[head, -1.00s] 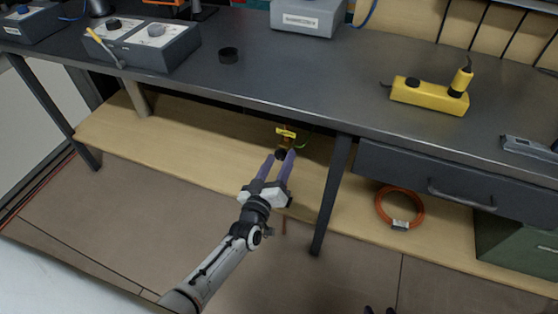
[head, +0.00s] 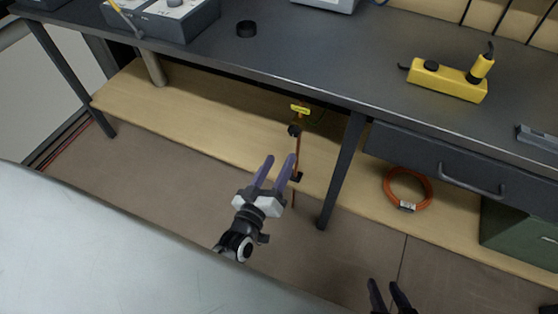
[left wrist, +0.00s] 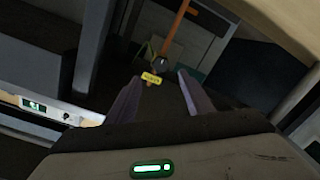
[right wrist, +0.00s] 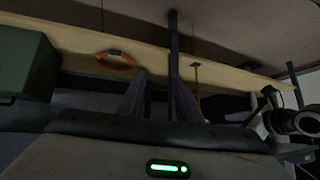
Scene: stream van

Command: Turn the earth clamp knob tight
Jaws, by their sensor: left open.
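The earth clamp's dark round knob (head: 295,130) sits on an upright copper rod (head: 298,155) below the bench, by the lower shelf's front edge. A yellow tag (head: 300,108) is just above it. My left gripper (head: 281,158) is open and empty, below and left of the knob, apart from it. In the left wrist view the knob (left wrist: 162,62) and yellow tag (left wrist: 151,79) appear beyond and between the open fingers. My right gripper (head: 385,284) is at the bottom of the head view; its fingers (right wrist: 158,80) are apart with nothing between them.
A bench leg (head: 343,170) stands right of the rod. The benchtop (head: 320,60) overhangs the pale lower shelf (head: 200,110). An orange cable coil (head: 408,187) and a green box (head: 520,225) are on the shelf at right. The floor in front is clear.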

